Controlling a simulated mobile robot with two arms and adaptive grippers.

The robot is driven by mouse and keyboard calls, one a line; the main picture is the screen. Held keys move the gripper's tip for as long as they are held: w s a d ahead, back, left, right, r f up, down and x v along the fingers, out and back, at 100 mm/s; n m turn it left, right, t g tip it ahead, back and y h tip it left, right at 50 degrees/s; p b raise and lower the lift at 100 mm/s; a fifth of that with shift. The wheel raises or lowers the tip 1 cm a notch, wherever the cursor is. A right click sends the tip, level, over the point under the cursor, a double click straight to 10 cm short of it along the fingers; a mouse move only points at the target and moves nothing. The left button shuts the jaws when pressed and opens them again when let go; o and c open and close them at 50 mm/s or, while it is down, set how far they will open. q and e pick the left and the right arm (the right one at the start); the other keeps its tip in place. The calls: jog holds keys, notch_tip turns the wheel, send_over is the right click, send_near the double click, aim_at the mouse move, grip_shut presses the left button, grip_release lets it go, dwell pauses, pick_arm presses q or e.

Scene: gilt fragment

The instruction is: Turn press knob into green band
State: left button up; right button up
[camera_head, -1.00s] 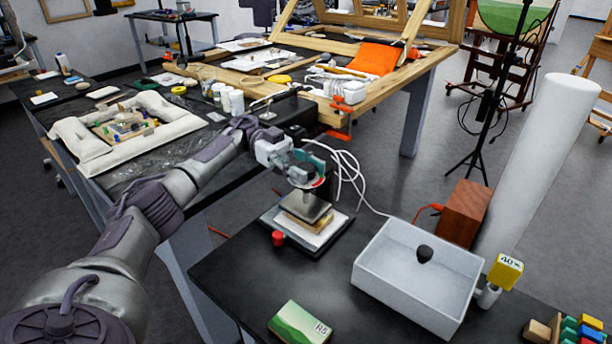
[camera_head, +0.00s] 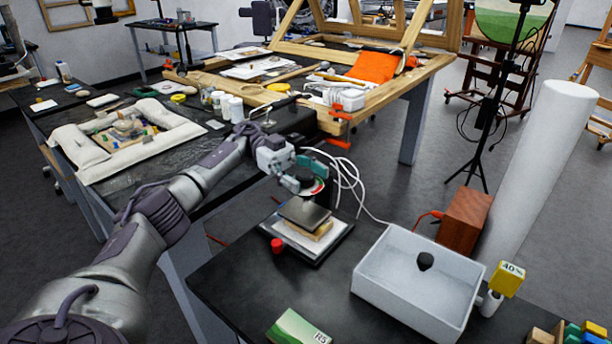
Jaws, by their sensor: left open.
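The small press (camera_head: 306,222) stands on the black table near the middle of the view. Its dark plate rests over a wooden block and a pale sheet on a dark base. Above the plate is a round dial (camera_head: 319,186) with red and green parts, partly covered by my gripper; the knob's exact setting is too small to read. My left gripper (camera_head: 311,181) is open at the top of the press, close around or beside the knob; contact cannot be told. My right gripper is not in view.
A white tray (camera_head: 418,282) with a dark lump stands to the right. White cables (camera_head: 350,180) run behind the press. Bare black tabletop lies left of the tray.

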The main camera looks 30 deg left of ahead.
aim_at(306, 173)
pick_arm(q)
notch_tip(306, 173, up, 10)
dwell(0.6)
jog(key=shift+r, duration=0.1)
